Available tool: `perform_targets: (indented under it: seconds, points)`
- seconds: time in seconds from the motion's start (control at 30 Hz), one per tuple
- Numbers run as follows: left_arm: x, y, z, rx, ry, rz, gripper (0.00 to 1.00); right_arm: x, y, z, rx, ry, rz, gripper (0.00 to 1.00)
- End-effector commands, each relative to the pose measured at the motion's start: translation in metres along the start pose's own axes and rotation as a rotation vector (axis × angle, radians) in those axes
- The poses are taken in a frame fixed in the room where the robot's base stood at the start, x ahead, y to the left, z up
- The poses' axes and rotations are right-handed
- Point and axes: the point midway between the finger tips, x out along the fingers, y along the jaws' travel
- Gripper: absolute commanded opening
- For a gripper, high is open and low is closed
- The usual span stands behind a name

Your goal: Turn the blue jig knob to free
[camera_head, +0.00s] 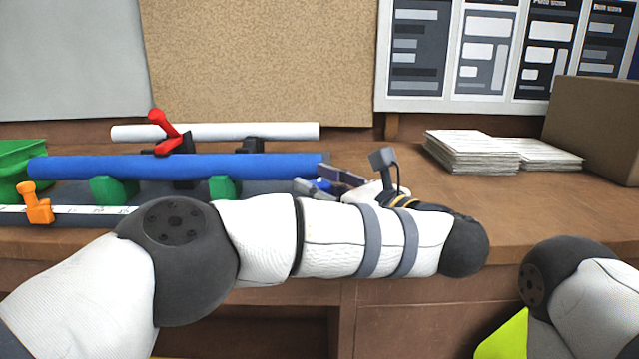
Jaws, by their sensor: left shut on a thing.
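The jig lies on the left of the bench, with a long blue bar (180,166) resting along it on green supports (112,189). A small blue knob (321,184) shows at the jig's right end. My left gripper (318,183) is at that end, its fingers pointing left and closed around the knob. My left forearm hides part of the jig's front and right end. The knob's exact turn angle is too small to read. My right arm shows only at the lower right, and its gripper is out of view.
A red clamp handle (162,124) stands behind the blue bar, near a white tube (270,131). An orange knob (36,204) and a green bin (14,160) are at the far left. Paper stacks (472,150) and a cardboard box (597,128) stand at right. The bench's right front (560,215) is clear.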

Motion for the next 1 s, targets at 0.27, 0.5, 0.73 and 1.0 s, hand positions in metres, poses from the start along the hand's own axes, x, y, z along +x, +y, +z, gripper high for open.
perform_targets:
  seconds: [0.27, 0.5, 0.73, 1.0]
  points:
    - [0.0003, 0.0003, 0.0002, 0.0, -0.001, 0.072, 0.02, -0.0012, -0.0001, -0.001, 0.0, 0.004, 0.0, 0.0]
    - [0.0011, 0.0006, 0.0001, 0.001, -0.001, 0.085, 0.02, -0.0012, -0.0001, -0.001, 0.0, 0.004, 0.0, 0.0]
    - [0.0013, 0.0007, 0.0001, 0.001, -0.001, 0.085, 0.02, -0.0011, -0.0001, -0.001, 0.0, 0.004, 0.0, 0.0]
    - [0.001, 0.0003, 0.0, 0.001, -0.001, 0.083, 0.51, -0.0011, -0.0001, -0.0009, 0.0, 0.004, 0.0, 0.0]
